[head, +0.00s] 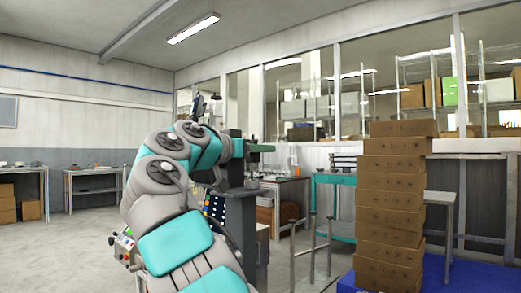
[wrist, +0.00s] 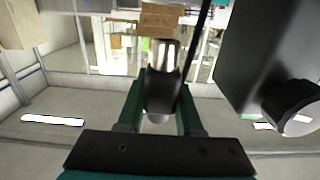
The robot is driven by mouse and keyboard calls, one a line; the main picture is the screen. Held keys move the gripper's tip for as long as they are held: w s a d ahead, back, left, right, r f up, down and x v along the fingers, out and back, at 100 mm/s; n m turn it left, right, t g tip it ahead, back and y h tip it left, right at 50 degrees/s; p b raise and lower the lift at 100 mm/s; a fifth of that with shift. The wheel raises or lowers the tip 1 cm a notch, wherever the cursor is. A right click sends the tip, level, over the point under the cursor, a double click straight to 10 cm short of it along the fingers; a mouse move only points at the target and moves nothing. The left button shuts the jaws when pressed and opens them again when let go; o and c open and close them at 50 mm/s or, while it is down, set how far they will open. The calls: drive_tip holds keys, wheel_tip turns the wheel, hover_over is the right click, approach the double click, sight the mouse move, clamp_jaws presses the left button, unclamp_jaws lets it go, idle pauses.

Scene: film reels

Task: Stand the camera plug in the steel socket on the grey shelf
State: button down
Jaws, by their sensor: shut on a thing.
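In the wrist view my gripper (wrist: 160,100) has two green fingers closed on the sides of the camera plug (wrist: 163,92). The plug has a dark body and a bright silver cylindrical end that points away from the palm. It is held up in the air, clear of any surface in that view. In the head view my arm rises in front and bends to the right, and the plug cannot be made out there. I cannot make out the steel socket or the grey shelf in either view.
A tall stack of brown cartons (head: 391,215) stands at right on a blue base. A teal table (head: 336,179) with dark stacked items stands behind, left of the cartons. Workbenches (head: 92,171) line the left wall. Open floor (head: 85,232) lies at left.

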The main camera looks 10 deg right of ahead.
sight(256, 165)
drive_tip(key=shift+s+a+f+b, duration=0.1)
drive_tip(key=shift+f+b, duration=1.9)
drive_tip(key=shift+f, duration=0.05)
drive_tip(key=c, duration=0.5)
unclamp_jaws()
drive_tip(key=v, duration=0.8)
